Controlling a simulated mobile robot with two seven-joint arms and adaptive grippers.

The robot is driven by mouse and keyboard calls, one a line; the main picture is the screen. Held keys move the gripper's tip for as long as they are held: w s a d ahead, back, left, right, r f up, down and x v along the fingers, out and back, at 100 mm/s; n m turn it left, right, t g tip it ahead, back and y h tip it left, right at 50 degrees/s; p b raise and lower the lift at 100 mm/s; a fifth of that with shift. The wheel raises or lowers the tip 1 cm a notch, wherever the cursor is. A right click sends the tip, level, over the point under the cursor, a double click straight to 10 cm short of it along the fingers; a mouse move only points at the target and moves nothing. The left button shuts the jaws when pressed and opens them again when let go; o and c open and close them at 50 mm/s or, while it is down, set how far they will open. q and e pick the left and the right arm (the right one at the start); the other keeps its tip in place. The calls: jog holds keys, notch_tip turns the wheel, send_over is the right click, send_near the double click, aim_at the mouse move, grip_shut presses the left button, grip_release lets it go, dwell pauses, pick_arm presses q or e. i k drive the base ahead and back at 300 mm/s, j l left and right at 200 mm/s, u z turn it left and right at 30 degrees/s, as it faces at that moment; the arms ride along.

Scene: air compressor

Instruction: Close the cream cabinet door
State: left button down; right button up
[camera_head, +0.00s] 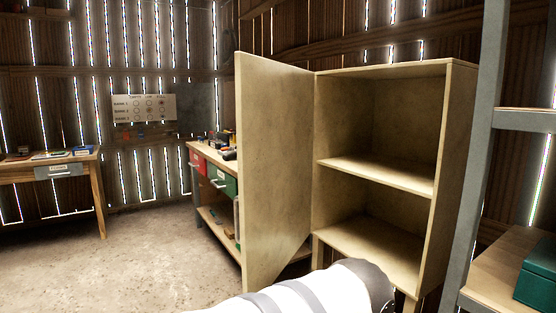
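The cream cabinet (453,130) stands right of the middle, open at the front, with one inner shelf (380,174) and no visible contents. Its cream door (272,170) is hinged on the cabinet's left side and stands wide open, swung out toward me. A white and grey arm link of mine crosses the bottom of the view in front of the cabinet's lower edge and the door's lower right. Whether it touches either, I cannot tell. Neither gripper is in view.
A workbench (205,150) with red and green drawers stands behind the door. Another table (25,172) is at the far left. A grey metal post (477,150) and a green box (537,272) are at the right. Concrete floor (130,260) is clear on the left.

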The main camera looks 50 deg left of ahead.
aim_at(275, 100)
jog(key=j, duration=0.7)
jog(key=j+u, duration=0.15)
jog(key=j, duration=0.5)
jog(key=i+j, duration=0.15)
jog(key=j, duration=0.55)
jog(key=j+u, duration=0.15)
jog(key=j, duration=0.55)
jog(key=i+j, duration=0.15)
jog(key=j, duration=0.5)
jog(key=u, duration=0.05)
